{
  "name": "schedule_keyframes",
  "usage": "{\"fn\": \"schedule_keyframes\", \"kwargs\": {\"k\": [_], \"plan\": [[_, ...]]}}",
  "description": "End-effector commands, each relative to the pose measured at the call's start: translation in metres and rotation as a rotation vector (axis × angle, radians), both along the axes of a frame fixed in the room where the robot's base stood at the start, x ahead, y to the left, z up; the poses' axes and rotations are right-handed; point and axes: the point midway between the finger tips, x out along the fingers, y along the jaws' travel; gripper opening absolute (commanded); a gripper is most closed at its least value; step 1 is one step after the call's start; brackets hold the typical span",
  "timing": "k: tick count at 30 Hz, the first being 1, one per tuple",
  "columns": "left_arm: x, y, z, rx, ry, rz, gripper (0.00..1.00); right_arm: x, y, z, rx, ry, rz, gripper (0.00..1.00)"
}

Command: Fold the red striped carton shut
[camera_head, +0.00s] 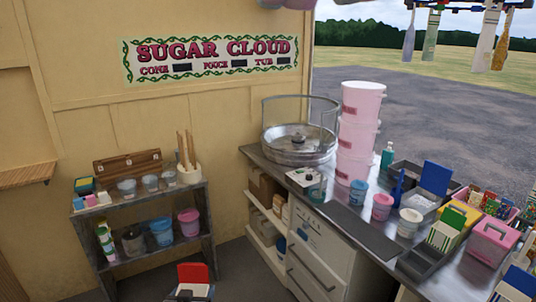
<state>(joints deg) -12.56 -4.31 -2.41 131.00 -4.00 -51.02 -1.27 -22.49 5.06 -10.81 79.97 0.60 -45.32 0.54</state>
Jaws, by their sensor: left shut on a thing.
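The red striped carton (193,272) is at the bottom edge of the head view, left of the middle. Its red lid flap stands up, so it looks open. Its pale body is small and partly cut off by the frame edge, and its stripes are hard to make out. My left gripper (190,293) is at the carton's lower part and is shut on it, in front of the shelf and the counter. The fingertips are hard to make out. My right gripper is not in view.
The metal counter (352,209) on the right holds a candy floss machine (298,145), stacked pink tubs (358,135), small tubs, and other cartons with green, pink and blue lids. A grey shelf (140,203) with tubs stands left. Floor between them is clear.

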Motion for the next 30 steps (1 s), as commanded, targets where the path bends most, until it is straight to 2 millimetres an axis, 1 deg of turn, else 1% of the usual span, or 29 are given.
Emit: {"fn": "schedule_keyframes", "kwargs": {"k": [1, 3, 6, 9, 16, 19, 23, 30], "plan": [[-0.001, 0.000, -0.002, 0.000, 0.001, 0.000, 0.55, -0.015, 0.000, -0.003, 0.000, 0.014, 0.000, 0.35], [-0.002, 0.000, -0.003, 0.000, 0.001, 0.000, 0.55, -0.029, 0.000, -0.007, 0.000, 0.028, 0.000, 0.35], [-0.003, 0.000, -0.004, 0.001, 0.001, 0.000, 0.55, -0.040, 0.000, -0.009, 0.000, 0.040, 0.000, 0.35], [-0.004, 0.000, -0.005, 0.004, 0.000, -0.002, 0.55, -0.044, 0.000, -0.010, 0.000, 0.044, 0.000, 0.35], [-0.003, 0.000, -0.004, 0.001, 0.000, 0.000, 0.55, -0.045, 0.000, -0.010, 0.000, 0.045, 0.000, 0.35], [-0.002, -0.002, 0.001, 0.000, -0.002, -0.008, 0.55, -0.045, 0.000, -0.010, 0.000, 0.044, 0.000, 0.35], [0.000, -0.007, 0.018, 0.003, -0.004, -0.033, 0.55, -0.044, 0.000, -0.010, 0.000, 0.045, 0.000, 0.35], [0.007, -0.028, 0.069, 0.002, -0.006, -0.117, 0.55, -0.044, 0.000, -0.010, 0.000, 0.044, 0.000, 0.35]]}}
